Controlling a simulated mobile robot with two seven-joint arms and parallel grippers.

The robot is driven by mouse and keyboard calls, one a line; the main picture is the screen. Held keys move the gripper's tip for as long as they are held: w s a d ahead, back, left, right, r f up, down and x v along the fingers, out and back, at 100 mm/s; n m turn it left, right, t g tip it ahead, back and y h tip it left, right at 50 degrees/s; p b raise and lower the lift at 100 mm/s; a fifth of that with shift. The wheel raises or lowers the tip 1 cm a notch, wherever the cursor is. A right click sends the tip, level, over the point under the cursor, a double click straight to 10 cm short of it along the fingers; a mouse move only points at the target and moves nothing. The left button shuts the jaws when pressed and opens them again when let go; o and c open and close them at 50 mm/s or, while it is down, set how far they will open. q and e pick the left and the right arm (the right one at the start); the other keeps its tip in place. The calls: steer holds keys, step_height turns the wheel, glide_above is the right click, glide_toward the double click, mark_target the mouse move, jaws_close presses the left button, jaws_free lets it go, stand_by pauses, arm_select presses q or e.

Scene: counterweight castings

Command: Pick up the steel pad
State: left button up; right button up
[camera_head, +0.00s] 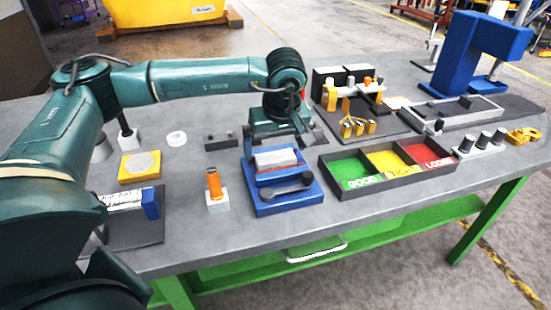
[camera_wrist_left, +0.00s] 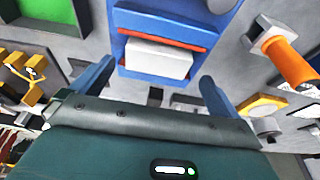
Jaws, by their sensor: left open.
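A pale grey rectangular block (camera_head: 275,158), the likely steel pad, sits on a blue fixture (camera_head: 287,202) with a red strip beside it. In the left wrist view the block (camera_wrist_left: 158,60) lies between and just beyond my two fingers. My left gripper (camera_head: 279,146) is open and empty, right by the block on its far side in the head view. Its blue fingers stand apart in the left wrist view (camera_wrist_left: 157,75), with no contact visible. The gripper hides part of the fixture's far side. My right gripper is not in view.
An orange-topped cylinder (camera_head: 214,184) stands left of the fixture. A tray with green, yellow and red compartments (camera_head: 333,189) is close on the right. A yellow block with a round disc (camera_head: 140,165) lies further left. Bare tabletop lies in front of the fixture.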

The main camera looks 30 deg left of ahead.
mark_target(276, 156)
arm_select(q)
steer(key=x, duration=0.3)
steer(key=shift+w+f, duration=0.15)
steer(key=c, duration=1.5)
